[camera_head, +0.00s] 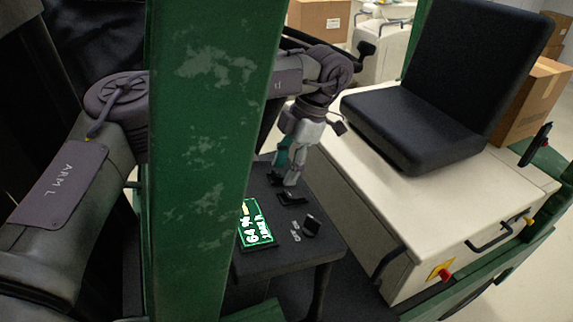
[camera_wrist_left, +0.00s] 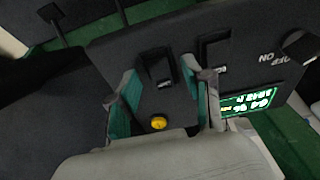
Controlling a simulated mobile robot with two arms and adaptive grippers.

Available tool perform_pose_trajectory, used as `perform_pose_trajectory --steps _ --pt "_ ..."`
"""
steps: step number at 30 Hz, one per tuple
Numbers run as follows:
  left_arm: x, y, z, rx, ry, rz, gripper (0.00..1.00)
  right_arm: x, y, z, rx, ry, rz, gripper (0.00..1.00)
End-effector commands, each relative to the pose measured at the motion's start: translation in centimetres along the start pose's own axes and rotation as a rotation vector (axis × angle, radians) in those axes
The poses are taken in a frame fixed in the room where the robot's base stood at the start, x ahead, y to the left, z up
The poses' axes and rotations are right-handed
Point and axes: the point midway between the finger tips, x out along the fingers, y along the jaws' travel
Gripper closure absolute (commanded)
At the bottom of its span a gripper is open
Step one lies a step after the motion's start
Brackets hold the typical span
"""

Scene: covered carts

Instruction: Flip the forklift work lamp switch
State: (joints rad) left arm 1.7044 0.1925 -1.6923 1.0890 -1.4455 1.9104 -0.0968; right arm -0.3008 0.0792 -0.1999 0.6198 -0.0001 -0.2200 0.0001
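A black switch (camera_head: 311,225) with ON and OFF lettering beside it stands on the dark console (camera_head: 325,250). It also shows at the right edge of the left wrist view (camera_wrist_left: 300,45). My left gripper (camera_head: 286,178) points down over the far part of the console, beyond the switch. In the left wrist view its teal-padded fingers (camera_wrist_left: 168,85) are apart, with nothing held. A black lever (camera_wrist_left: 157,68) and a yellow knob (camera_wrist_left: 158,123) appear between the fingers; I cannot tell whether the fingers touch the lever. My right gripper is not in view.
A lit green display (camera_head: 258,226) is on the console, left of the switch. Another black lever (camera_head: 291,199) lies between the gripper and the switch. A green post (camera_head: 205,160) hides part of my left arm. A black seat (camera_head: 425,120) stands on the right.

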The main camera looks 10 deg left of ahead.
Motion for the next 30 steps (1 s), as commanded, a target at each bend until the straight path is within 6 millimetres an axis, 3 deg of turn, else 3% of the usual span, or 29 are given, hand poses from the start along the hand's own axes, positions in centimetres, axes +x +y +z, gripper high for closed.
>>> perform_pose_trajectory --steps 8,20,30 --pt "-1.0 0.0 0.1 -0.001 -0.002 0.001 0.5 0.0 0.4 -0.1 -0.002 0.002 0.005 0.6" --pt "-6.9 0.0 0.1 -0.002 0.0 0.002 0.5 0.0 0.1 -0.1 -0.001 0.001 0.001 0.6" --pt "-7.5 0.0 0.0 0.0 0.0 -0.001 0.5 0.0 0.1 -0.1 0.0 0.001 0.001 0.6"
